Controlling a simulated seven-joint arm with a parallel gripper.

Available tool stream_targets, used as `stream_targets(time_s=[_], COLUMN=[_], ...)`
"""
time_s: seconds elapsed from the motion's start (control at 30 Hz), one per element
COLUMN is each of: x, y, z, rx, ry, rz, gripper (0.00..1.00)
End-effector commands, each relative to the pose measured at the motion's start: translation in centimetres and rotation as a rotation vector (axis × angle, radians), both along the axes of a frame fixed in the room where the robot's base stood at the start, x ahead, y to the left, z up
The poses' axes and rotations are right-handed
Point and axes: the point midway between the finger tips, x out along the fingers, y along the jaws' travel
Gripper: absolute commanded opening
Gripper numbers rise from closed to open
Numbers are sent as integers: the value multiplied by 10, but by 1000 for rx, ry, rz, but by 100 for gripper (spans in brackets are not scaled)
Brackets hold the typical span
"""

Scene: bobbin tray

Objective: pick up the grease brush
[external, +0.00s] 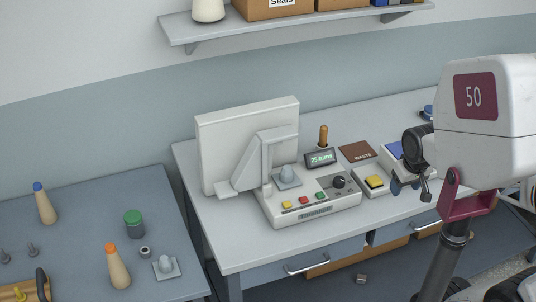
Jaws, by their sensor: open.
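An upright wooden handle (323,134) stands behind the control box on the grey-white bench, with a dark part at its foot; it may be the grease brush, but its bristles are not visible. My gripper (411,190) is at the right, in front of my white arm link, above the right part of the bench. It is open, with nothing seen between its fingers. It is well to the right of the handle and apart from it.
A control box (312,203) with buttons and a monitor (247,148) stand on the bench (234,244). The left table (85,222) holds cones and a green-lidded jar (134,224).

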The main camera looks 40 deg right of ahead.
Motion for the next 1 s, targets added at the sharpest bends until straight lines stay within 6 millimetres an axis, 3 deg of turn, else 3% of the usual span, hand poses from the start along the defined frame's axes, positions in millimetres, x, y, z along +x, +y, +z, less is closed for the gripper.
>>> stream_targets(time_s=[0.17, 0.37, 0.7, 1.0], x=[11, 39, 118, 198], y=[5, 17, 39, 44], z=[-1, -6, -16, -29], rx=[52, 192, 521, 801], ry=[16, 60, 174, 287], rz=[-49, -186, -539, -873], gripper=[60, 60, 60, 60])
